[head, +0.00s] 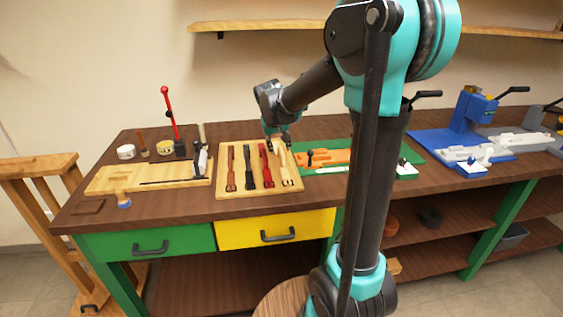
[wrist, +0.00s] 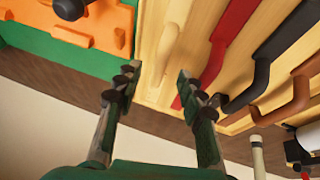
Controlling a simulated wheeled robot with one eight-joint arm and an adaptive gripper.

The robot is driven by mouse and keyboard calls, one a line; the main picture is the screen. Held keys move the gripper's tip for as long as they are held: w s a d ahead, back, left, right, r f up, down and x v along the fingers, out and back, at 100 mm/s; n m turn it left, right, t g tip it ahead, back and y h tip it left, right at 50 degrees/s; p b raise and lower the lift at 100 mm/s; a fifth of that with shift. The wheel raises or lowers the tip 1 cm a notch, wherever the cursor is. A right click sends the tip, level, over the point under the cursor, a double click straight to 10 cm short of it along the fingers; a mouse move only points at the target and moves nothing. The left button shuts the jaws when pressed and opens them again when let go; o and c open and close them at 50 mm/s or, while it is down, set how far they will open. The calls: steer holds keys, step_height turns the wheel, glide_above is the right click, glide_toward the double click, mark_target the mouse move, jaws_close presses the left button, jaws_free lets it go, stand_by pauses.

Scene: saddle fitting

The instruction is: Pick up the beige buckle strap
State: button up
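The beige buckle strap (head: 286,170) lies at the right end of a row of straps on a light wooden tray (head: 226,193). In the wrist view the strap (wrist: 170,45) runs up the picture, its curved end toward my gripper. My gripper (head: 278,139) is over the far end of this strap in the head view. In the wrist view my gripper (wrist: 157,78) is open, its two fingers apart on either side of the strap's line. I see nothing held. Whether the fingers are down at strap height I cannot tell.
A red strap (head: 266,168), a black strap (head: 249,170) and a brown strap (head: 231,172) lie left of the beige one. An orange block (head: 326,158) on a green mat stands close on the right. A wooden board (head: 115,180) with tools lies at left.

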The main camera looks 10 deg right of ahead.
mark_target(281, 151)
steer(key=shift+w+x, duration=0.15)
steer(key=shift+x, duration=1.15)
steer(key=shift+w+x, duration=0.15)
steer(key=shift+x, duration=1.15)
steer(key=shift+r, duration=0.15)
jaws_close()
